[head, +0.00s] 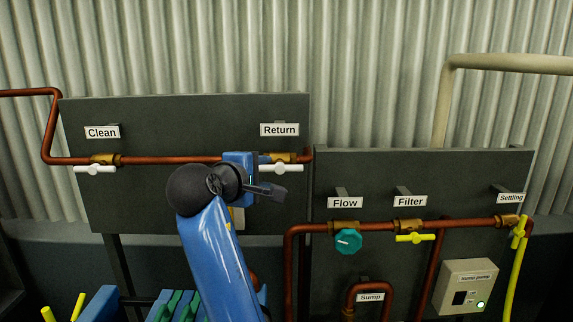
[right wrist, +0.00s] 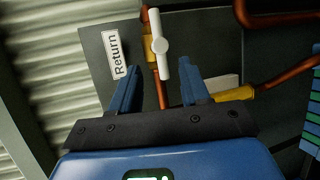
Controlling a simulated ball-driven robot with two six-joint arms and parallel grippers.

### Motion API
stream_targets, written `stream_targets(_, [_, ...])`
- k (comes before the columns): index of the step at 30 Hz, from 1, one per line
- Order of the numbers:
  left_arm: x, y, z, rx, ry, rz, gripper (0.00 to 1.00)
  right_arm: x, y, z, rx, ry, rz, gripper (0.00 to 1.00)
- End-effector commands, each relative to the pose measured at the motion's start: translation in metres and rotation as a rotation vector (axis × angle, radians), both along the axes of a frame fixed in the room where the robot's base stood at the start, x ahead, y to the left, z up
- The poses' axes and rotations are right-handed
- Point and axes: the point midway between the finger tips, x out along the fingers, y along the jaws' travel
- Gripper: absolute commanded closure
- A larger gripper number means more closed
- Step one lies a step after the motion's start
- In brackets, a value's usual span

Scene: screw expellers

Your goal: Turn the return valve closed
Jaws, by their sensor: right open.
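The return valve has a white lever handle (head: 279,168) on a brass body, below the "Return" label (head: 280,129) on the dark panel. The handle lies roughly along the copper pipe. In the right wrist view the handle (right wrist: 159,45) stands ahead of my right gripper (right wrist: 162,73), its near end in the gap between the fingertips. The fingers are open, one on each side, and look clear of it; I cannot tell the exact depth. In the head view my right gripper (head: 258,172) covers part of the pipe just left of the valve. My left gripper is out of view.
The clean valve (head: 95,169) is left on the same pipe. Copper pipes run close by.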

Motion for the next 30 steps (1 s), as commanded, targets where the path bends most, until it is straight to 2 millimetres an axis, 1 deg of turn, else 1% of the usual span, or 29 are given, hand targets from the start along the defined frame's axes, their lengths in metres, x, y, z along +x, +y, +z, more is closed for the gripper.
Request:
stream_targets(5, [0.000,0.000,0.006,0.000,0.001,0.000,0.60,0.014,-0.007,-0.002,-0.004,0.002,-0.003,0.54])
stream_targets(15, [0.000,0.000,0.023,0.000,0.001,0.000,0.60,0.062,-0.028,-0.015,-0.004,0.003,-0.003,0.54])
stream_targets(21, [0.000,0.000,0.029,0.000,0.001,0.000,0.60,0.084,-0.037,-0.022,-0.002,0.003,-0.003,0.54])
stream_targets(25, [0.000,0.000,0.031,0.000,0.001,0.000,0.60,0.091,-0.039,-0.025,-0.002,0.002,-0.001,0.54])
stream_targets(30, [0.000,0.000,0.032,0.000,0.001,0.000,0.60,0.094,-0.041,-0.026,-0.001,0.001,0.000,0.54])
